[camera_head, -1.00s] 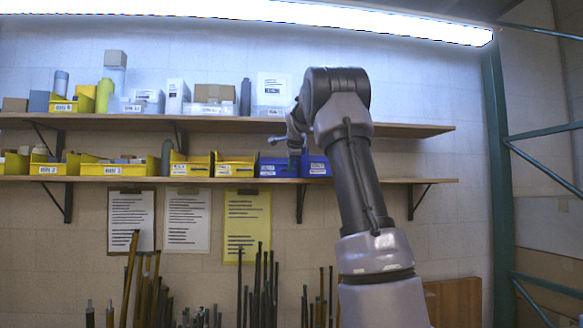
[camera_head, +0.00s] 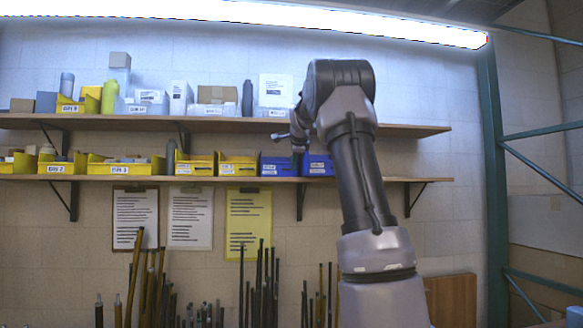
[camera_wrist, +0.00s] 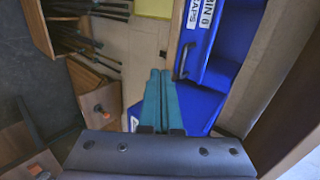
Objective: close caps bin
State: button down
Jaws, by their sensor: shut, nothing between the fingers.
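The caps bin (camera_wrist: 198,48) is blue, with a white label reading "BIN 6 CAPS" and a dark bar handle on its front. It is at the upper right of the wrist view, and its hollow inside shows. My gripper (camera_wrist: 160,73) has teal fingers pressed together and empty. In the picture the fingertips are just left of the handle; I cannot tell whether they touch it. A second blue bin (camera_wrist: 202,108) is partly behind the fingers. In the head view two blue bins (camera_head: 319,166) sit on the lower shelf, partly behind my arm, which hides the fingertips.
The lower shelf (camera_head: 230,180) also holds several yellow bins (camera_head: 125,168). The upper shelf (camera_head: 225,124) above carries boxes and bottles. Clipboards (camera_head: 248,225) hang below, over several upright rods (camera_head: 265,290). A green rack frame (camera_head: 495,180) stands at the right.

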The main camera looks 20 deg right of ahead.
jog(key=v, duration=0.8)
jog(key=shift+s, duration=0.3)
